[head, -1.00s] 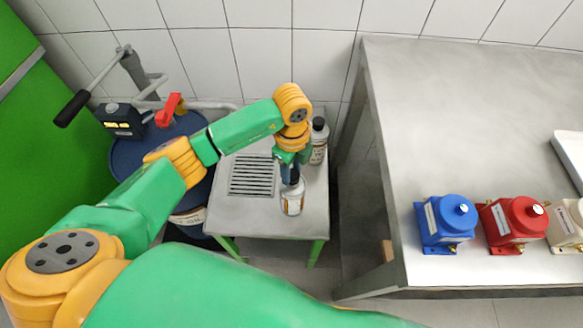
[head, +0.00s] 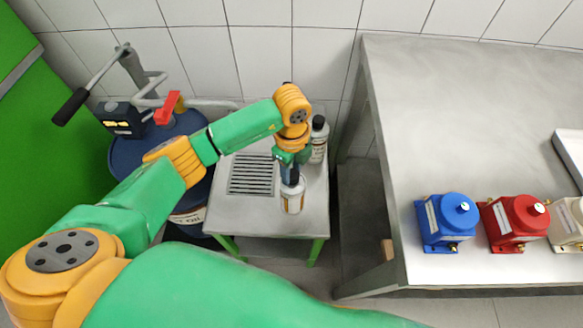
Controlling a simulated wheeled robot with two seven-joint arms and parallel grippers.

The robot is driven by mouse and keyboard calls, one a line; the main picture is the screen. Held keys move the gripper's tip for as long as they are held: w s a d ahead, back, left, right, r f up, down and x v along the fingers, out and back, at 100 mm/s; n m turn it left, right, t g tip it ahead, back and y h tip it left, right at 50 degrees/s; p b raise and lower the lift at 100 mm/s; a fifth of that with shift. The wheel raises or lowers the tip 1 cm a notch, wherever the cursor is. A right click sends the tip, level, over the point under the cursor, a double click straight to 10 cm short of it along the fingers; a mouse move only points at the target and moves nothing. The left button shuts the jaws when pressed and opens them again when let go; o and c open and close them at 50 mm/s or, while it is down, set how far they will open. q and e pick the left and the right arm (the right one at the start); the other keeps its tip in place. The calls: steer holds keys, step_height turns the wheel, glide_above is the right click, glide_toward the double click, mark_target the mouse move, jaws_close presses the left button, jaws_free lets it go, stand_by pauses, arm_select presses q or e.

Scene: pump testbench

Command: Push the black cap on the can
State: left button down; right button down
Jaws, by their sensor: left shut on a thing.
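The can (head: 292,200) is white with a brownish label and stands upright on the small grey table near its front right. My left gripper (head: 290,182) points down right above the can, at its top. It is shut on a dark thing that looks like the black cap, mostly hidden by the fingers. I cannot tell whether the cap touches the can or how far it sits on it. My right gripper is not in view.
The small table (head: 240,210) has a drain grille (head: 252,174). A dark-capped bottle (head: 318,145) stands behind the can. A blue drum (head: 130,160) with a hand pump is at left. A large bench (head: 470,110) at right carries blue (head: 445,222), red (head: 514,222) and cream units.

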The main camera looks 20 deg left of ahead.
arm_select(q)
steer(key=shift+f, duration=0.2)
stand_by(0.5)
jaws_free()
steer(key=shift+r, duration=0.25)
stand_by(0.5)
steer(key=shift+r+p, duration=1.1)
steer(key=shift+r, duration=0.1)
step_height(320, 180, up, 4)
steer(key=p, duration=0.4)
steer(key=shift+r, duration=0.2)
steer(key=shift+f, duration=0.1)
